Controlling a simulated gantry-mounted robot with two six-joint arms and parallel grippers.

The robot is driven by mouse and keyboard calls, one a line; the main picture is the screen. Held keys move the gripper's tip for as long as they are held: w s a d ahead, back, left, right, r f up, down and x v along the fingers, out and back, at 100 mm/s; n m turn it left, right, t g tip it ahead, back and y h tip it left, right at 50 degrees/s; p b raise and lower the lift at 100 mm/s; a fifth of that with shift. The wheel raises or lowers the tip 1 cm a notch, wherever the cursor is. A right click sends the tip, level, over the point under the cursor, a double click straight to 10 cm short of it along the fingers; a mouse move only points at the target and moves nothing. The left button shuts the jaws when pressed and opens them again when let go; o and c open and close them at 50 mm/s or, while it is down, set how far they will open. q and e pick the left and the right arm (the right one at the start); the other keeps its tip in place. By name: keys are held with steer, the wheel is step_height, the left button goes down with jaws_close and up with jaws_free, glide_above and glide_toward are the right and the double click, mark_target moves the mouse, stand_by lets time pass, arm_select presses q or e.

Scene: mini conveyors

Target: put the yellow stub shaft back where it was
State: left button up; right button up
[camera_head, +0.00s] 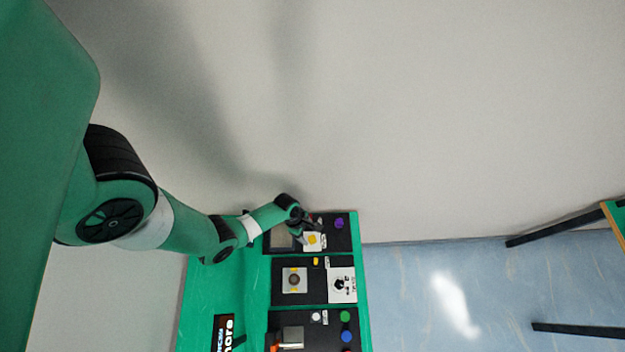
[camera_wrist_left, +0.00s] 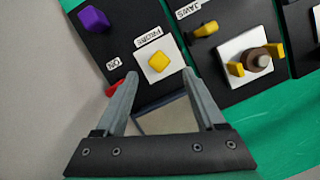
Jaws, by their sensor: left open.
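A yellow block-like piece (camera_wrist_left: 158,62) sits on a white plate beside a label that seems to read PROBE; it also shows in the head view (camera_head: 312,240). I cannot tell whether it is the yellow stub shaft. My left gripper (camera_wrist_left: 162,74) is open, its fingertips near that plate with nothing seen held between them; in the head view it is small (camera_head: 304,230), over the top panel. On the neighbouring panel, two yellow jaws (camera_wrist_left: 236,69) flank a brownish round part with a grey centre (camera_wrist_left: 259,59). My right gripper is not in view.
A yellow lever (camera_wrist_left: 205,30) stands by the JAWS label. A purple knob (camera_wrist_left: 94,19) and a red part (camera_wrist_left: 115,88) are on the probe panel. A white dial plate (camera_head: 342,285) and coloured buttons (camera_head: 346,317) lie on the lower panels. The green bench top (camera_head: 222,290) has bare room.

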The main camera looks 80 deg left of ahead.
mark_target(312, 238)
arm_select(q)
steer(key=b+x, duration=0.5)
steer(key=x, duration=0.1)
steer(key=shift+f, duration=0.2)
steer(key=shift+w+d+f, duration=0.1)
steer(key=shift+w+f, duration=0.15)
steer(key=shift+f, duration=0.15)
jaws_close()
